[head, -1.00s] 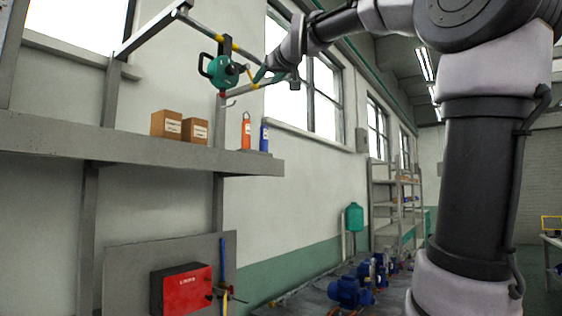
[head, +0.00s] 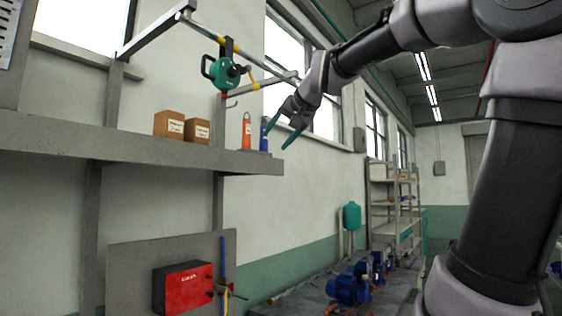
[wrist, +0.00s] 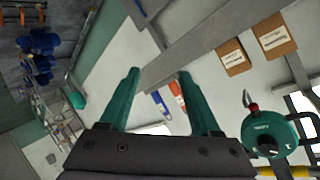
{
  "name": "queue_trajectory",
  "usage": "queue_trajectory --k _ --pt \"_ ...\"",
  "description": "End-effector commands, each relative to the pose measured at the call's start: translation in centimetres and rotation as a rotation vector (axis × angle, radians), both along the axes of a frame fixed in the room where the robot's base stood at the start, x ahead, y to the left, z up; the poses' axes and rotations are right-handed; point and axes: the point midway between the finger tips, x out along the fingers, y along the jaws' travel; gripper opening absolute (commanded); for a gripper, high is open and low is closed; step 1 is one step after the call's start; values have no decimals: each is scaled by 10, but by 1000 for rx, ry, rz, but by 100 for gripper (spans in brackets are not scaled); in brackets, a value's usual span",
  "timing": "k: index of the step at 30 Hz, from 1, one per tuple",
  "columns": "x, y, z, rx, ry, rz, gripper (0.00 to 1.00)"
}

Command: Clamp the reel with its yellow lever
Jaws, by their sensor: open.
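The reel (head: 225,72) is a round green body with a black handle, hanging under an overhead rail with a small hook below it. It also shows in the wrist view (wrist: 268,138) at the lower right. Its yellow lever (head: 254,83) stands at its right side, slanting down. I cannot tell whether it is clamped. My gripper (head: 275,139) is open and empty, right of and below the reel, apart from it. Its two green fingers (wrist: 159,76) point down and left in the head view, in front of the wall near the bottles.
A grey shelf (head: 120,144) holds two cardboard boxes (head: 183,127), an orange bottle (head: 247,133) and a blue bottle (head: 264,138). A red box (head: 187,286) is on a panel below. Open air lies between gripper and reel.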

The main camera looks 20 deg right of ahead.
Motion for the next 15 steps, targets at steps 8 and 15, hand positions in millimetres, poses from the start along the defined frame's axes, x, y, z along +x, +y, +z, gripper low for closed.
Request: queue_trajectory --k 8,15 --pt "-23 -1 -46 186 135 -57 64" --pt "-35 -1 -68 282 206 -89 64"
